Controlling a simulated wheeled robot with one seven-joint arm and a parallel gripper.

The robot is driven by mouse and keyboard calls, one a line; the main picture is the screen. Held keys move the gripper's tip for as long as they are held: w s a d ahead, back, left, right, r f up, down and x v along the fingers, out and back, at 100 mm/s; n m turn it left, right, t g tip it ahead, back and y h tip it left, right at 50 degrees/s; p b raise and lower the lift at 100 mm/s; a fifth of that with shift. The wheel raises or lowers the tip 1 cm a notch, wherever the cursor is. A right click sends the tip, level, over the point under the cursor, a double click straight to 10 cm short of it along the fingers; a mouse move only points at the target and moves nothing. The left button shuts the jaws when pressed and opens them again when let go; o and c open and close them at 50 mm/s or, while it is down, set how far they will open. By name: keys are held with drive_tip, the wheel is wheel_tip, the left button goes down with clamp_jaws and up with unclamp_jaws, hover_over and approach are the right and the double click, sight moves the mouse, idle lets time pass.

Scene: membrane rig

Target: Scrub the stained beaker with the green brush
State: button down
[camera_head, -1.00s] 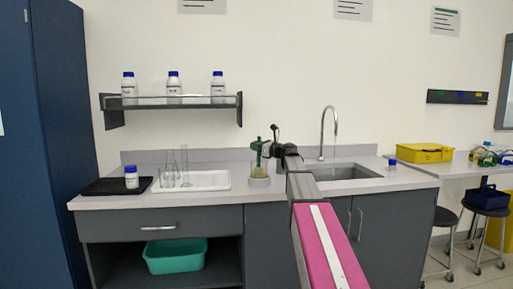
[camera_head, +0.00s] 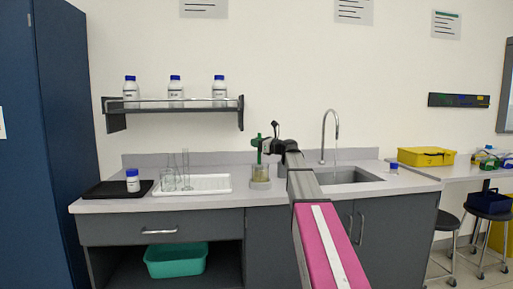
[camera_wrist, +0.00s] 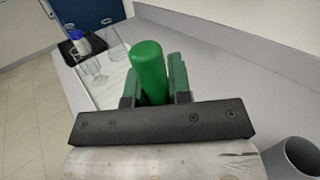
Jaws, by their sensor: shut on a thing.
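The stained beaker (camera_head: 260,175) stands on the counter left of the sink, with a brownish tint on its glass. The green brush (camera_head: 259,143) is upright, its lower end at or inside the beaker's mouth. My gripper (camera_head: 265,147) is shut on the brush handle just above the beaker. In the wrist view the green brush handle (camera_wrist: 149,68) stands between the green fingers of my gripper (camera_wrist: 155,85). The beaker is not visible in the wrist view, and the brush's bristles are hard to make out.
The sink (camera_head: 350,175) with a tall tap (camera_head: 323,135) and running water is to the right. A white tray (camera_head: 205,184) with glassware and a black tray (camera_head: 105,190) with a bottle (camera_head: 133,180) are left. A shelf (camera_head: 180,104) holds bottles above.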

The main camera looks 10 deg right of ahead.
drive_tip(key=shift+f, duration=1.6)
drive_tip(key=shift+s+d, duration=0.25)
drive_tip(key=shift+s, duration=0.35)
drive_tip(key=shift+s+a, duration=0.35)
drive_tip(key=shift+a, duration=0.45)
drive_tip(key=shift+r, duration=0.1)
